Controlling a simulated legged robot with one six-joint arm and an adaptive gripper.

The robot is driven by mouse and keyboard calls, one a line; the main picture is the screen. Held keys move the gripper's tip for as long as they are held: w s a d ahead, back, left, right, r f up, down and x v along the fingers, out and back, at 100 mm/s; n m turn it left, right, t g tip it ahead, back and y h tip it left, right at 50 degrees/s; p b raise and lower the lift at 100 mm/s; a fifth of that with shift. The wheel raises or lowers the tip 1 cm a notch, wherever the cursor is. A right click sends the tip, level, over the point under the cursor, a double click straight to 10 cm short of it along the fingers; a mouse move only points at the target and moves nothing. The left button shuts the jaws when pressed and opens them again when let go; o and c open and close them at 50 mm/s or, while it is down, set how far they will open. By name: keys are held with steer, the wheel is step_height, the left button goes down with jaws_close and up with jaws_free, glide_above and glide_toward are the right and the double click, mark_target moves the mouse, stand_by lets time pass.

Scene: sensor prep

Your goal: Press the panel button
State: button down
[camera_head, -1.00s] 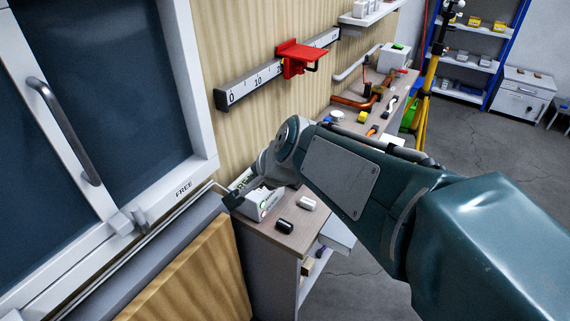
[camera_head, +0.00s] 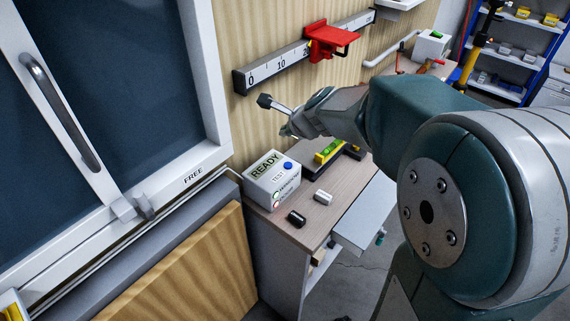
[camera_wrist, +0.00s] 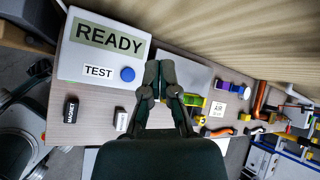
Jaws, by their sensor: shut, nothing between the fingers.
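The panel is a white box (camera_head: 262,184) with a READY display on the near end of the bench; its blue button (camera_head: 288,165) sits beside the word TEST. In the wrist view the blue button (camera_wrist: 127,74) shows just left of my gripper (camera_wrist: 157,76), whose fingers are together with nothing between them. In the head view my gripper (camera_head: 272,104) is above and behind the panel, near the wooden wall, and apart from the button. Two indicator spots and small text show on the panel's side.
A black block (camera_head: 297,218) and a white block (camera_head: 323,197) lie before the panel. A yellow-green level (camera_head: 329,152) lies behind it. A ruler rail (camera_head: 300,62) with a red bracket (camera_head: 327,40) is on the wall. A window (camera_head: 130,75) stands at left.

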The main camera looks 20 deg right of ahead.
mark_target(287, 165)
steer(key=f, duration=0.1)
steer(key=d+f, duration=0.2)
steer(key=shift+f, duration=0.3)
steer(key=f, duration=0.2)
steer(key=shift+a+f, duration=0.3)
steer(key=shift+a, duration=0.1)
steer(key=shift+a+f, duration=0.3)
steer(key=shift+f, duration=0.4)
steer(key=shift+d+f, duration=0.45)
steer(key=shift+f, duration=0.15)
steer(key=shift+a, duration=0.3)
steer(key=shift+d, duration=0.15)
steer(key=shift+f, duration=0.3)
